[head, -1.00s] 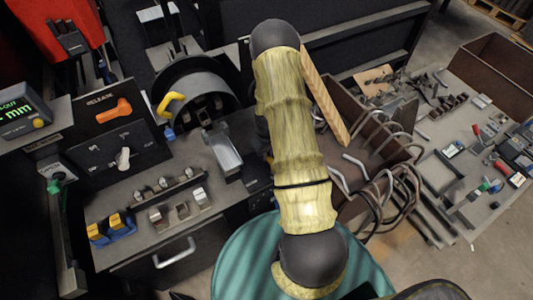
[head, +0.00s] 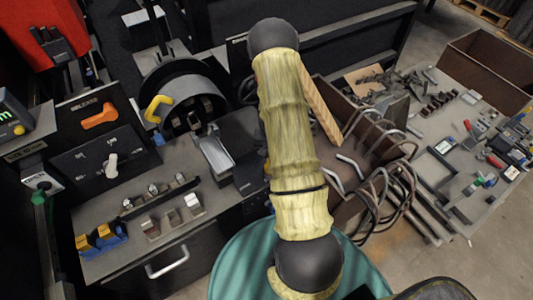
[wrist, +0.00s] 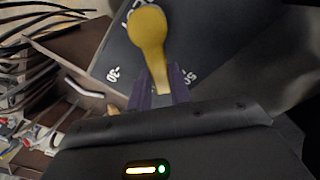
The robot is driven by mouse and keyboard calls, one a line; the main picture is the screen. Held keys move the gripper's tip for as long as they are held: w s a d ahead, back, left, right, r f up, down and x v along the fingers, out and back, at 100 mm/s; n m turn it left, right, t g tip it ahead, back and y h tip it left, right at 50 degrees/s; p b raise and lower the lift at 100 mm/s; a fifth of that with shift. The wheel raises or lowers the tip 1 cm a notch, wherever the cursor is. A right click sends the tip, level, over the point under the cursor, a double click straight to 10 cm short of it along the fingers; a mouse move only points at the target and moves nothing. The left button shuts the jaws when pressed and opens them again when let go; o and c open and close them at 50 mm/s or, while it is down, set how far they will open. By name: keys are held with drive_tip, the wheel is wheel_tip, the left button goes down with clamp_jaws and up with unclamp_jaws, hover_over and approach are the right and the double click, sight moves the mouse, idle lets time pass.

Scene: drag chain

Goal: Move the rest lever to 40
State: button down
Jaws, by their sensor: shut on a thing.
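In the wrist view the yellow rest lever (wrist: 149,35) has a rounded knob and a thin shank that runs down between my fingers. My gripper (wrist: 160,84) has purple fingers shut on the shank. Behind the lever is a dark plate (wrist: 112,50) with pale marks. One mark at the left looks like 30 and one at the right looks like 50; the lever's shank lies between them. No 40 mark is readable. In the head view my arm hides the gripper and most or all of this lever.
In the head view a bench (head: 120,205) at the left carries an orange release handle (head: 100,116), a yellow hooked handle (head: 158,108) and small blocks. A brown bin (head: 350,122) with bent rods stands right of my arm. A table (head: 440,130) with tools is farther right.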

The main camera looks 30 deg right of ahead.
drive_tip(key=shift+s+d+m, duration=0.2)
drive_tip(key=shift+d+m, duration=0.1)
drive_tip(key=shift+m, duration=0.45)
drive_tip(key=shift+s+d+m, duration=0.2)
drive_tip(key=shift+d+m, duration=0.1)
drive_tip(key=shift+m, duration=0.45)
drive_tip(key=c, duration=1.3)
unclamp_jaws()
drive_tip(key=shift+r, duration=0.15)
wheel_tip(320, 180, up, 17)
drive_tip(key=shift+r+b, duration=0.1)
drive_tip(key=shift+b, duration=0.4)
